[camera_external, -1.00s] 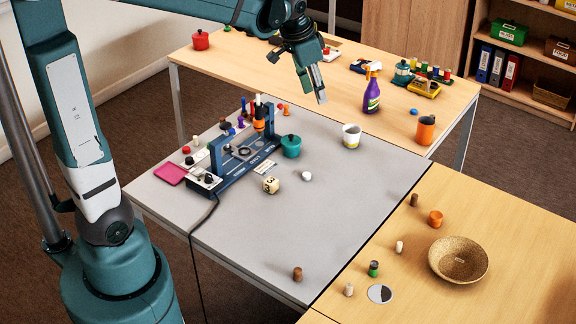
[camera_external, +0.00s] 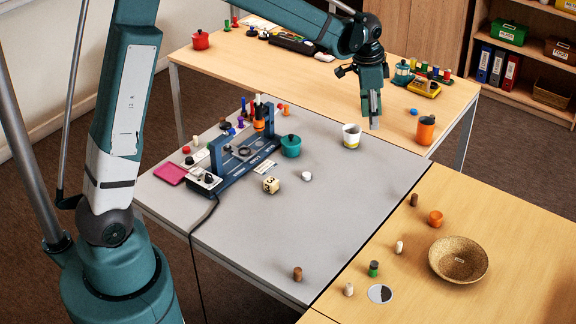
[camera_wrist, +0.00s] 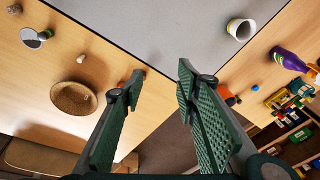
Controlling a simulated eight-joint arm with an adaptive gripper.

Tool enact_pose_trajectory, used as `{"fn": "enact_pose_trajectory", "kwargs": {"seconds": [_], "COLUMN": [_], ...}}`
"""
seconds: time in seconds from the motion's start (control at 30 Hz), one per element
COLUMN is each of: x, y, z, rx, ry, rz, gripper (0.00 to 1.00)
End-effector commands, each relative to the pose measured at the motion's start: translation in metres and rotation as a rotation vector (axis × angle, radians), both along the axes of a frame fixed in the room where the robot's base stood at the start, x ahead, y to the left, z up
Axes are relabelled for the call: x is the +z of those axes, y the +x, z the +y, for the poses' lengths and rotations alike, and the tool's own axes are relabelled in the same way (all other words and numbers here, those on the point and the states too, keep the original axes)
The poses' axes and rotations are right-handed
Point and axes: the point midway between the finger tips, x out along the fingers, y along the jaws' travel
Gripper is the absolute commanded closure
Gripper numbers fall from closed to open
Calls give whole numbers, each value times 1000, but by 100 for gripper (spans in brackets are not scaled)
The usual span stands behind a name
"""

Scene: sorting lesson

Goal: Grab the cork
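Several small cylinders could be the cork; I cannot tell which one is. A brown one (camera_external: 297,274) stands near the grey table's front edge. Another brown one (camera_external: 414,200) stands on the right wooden table, near an orange pot (camera_external: 435,218). Pale ones stand there too, one left of the basket (camera_external: 399,247) and one at the front (camera_external: 349,289). The wrist view shows a pale one (camera_wrist: 83,58) by the basket. My gripper (camera_external: 374,123) is high, near the white cup in the picture. Its fingers (camera_wrist: 160,75) are spread with nothing between them.
A woven basket (camera_external: 485,262) and a round mirror-like disc (camera_external: 380,294) lie on the right table. The white cup (camera_external: 351,140), teal pot (camera_external: 290,149), dice (camera_external: 271,185) and blue device (camera_external: 232,172) are on the grey table. The grey table's front middle is mostly clear.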

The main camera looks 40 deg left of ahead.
Motion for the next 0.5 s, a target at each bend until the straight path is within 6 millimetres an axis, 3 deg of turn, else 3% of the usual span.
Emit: {"fn": "enact_pose_trajectory", "kwargs": {"seconds": [0.5], "x": [-87], "y": [48], "z": [-68], "rx": [-180], "ry": [43], "rz": [73], "gripper": [69]}}
